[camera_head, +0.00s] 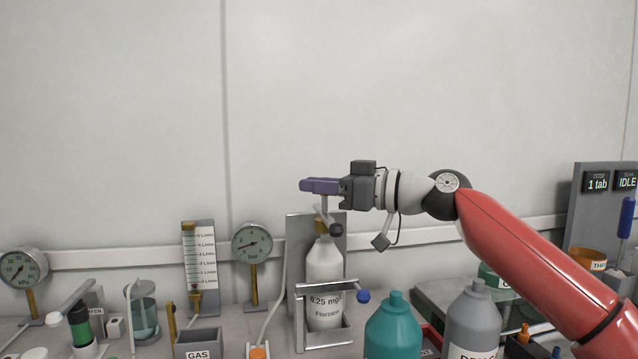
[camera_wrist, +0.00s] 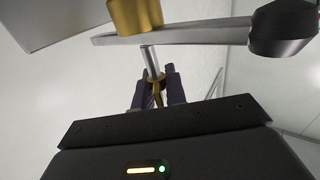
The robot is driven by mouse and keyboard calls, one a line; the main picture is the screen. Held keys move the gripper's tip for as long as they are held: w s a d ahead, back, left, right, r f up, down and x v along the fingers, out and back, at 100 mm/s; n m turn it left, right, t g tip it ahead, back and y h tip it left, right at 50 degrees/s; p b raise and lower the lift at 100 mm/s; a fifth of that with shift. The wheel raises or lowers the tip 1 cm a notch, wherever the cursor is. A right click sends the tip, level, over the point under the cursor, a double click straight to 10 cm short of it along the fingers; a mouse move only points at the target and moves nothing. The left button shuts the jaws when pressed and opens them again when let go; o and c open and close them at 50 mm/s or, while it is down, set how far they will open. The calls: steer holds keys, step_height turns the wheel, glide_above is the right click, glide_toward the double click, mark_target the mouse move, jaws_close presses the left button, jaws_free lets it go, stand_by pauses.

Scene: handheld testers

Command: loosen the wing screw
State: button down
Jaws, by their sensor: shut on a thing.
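My gripper (camera_head: 318,186) has its purple fingers level above the bottle stand at the middle of the head view. In the wrist view the fingers are shut on the brass wing screw (camera_wrist: 157,90), which sits between them. Its steel shaft (camera_wrist: 150,62) runs to a grey lever arm (camera_wrist: 195,34) with a dark knob (camera_wrist: 283,28) at one end. A brass cylinder (camera_wrist: 135,15) is on the far side of the lever. In the head view the fingers hide the screw's wings; the shaft (camera_head: 324,203) shows below them.
A white bottle (camera_head: 325,265) stands in a metal frame (camera_head: 299,315) below my gripper. A teal bottle (camera_head: 392,328) and a grey bottle (camera_head: 472,322) stand in front to the right. Gauges (camera_head: 252,243) and a flow meter (camera_head: 200,262) are on the left. Space above is clear.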

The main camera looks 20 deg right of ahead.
steer(key=shift+f, duration=0.15)
steer(key=c, duration=1.5)
jaws_free()
steer(key=shift+b+v, duration=0.4)
steer(key=shift+v, duration=3.5)
